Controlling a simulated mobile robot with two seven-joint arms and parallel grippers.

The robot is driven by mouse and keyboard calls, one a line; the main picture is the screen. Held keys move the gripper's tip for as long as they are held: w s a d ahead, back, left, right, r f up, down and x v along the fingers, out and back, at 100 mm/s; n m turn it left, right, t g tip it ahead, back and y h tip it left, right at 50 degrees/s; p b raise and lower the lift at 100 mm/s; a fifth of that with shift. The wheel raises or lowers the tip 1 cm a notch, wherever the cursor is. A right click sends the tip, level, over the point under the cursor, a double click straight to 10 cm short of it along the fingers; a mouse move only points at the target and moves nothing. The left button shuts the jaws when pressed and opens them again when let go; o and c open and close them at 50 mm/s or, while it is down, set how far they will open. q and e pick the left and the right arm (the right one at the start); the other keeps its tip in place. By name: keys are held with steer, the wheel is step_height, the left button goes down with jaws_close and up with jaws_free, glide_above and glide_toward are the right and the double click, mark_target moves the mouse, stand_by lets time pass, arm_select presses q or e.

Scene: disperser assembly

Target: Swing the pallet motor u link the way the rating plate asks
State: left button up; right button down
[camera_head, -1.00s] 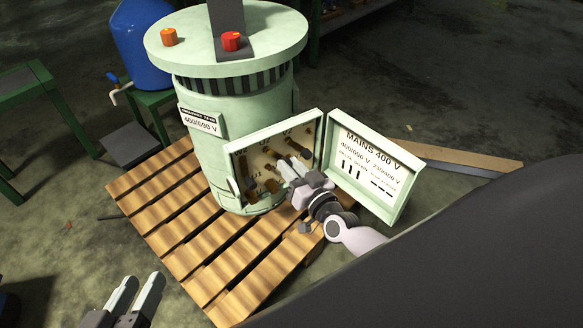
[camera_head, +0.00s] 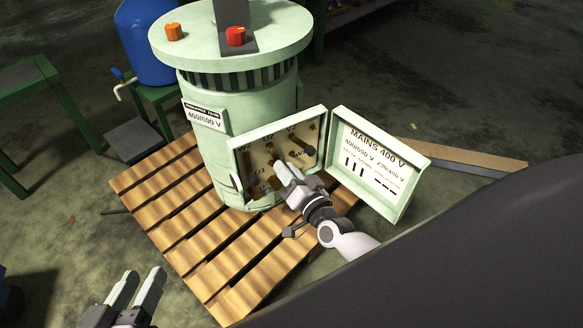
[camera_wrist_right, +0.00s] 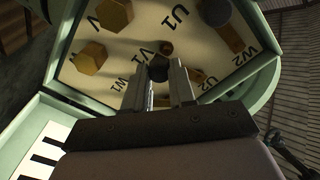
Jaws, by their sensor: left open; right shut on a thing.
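The pale green motor (camera_head: 225,130) stands on a wooden pallet (camera_head: 185,230). Its rating plate (camera_head: 205,115) reads 400/690 V. The open terminal box (camera_head: 233,163) on its side holds labelled terminals and dark links. My right gripper (camera_head: 279,168) reaches into the box. In the right wrist view its fingers (camera_wrist_right: 160,88) are shut on the dark end of a u link (camera_wrist_right: 158,68), near the V1 label. The rest of that link is hidden by the fingers. Another link (camera_wrist_right: 230,38) lies between U1 and W2. My left gripper (camera_head: 137,288) is open and empty at lower left, away from the motor.
The open lid (camera_head: 382,165) reads MAINS 400 V, with three vertical bars under 400/690 V and horizontal bars under 230/400 V. Brass hex nuts (camera_wrist_right: 90,58) stand out from the terminal board. A blue drum (camera_head: 143,45) stands behind left. A beam (camera_head: 470,157) lies behind the lid.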

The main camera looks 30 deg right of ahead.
arm_select(q)
steer(key=shift+a, duration=0.1)
arm_select(e)
steer(key=shift+s+a+f+m, duration=0.1)
steer(key=shift+a+m, duration=0.3)
steer(key=shift+m, duration=0.35)
steer(key=shift+a+f+m, duration=0.1)
steer(key=shift+a+m, duration=0.3)
steer(key=shift+m, duration=0.35)
steer(key=shift+a, duration=0.1)
steer(key=c, duration=0.9)
jaws_free()
arm_select(q)
steer(key=shift+s, duration=0.1)
arm_select(e)
steer(key=shift+s+r, duration=0.1)
steer(key=shift+s, duration=0.2)
arm_select(q)
steer(key=shift+d+r+g+p, duration=0.25)
steer(key=shift+d+p, duration=0.2)
steer(key=shift+p, duration=0.6)
arm_select(e)
steer(key=s, duration=0.6)
steer(key=shift+s+d, duration=0.3)
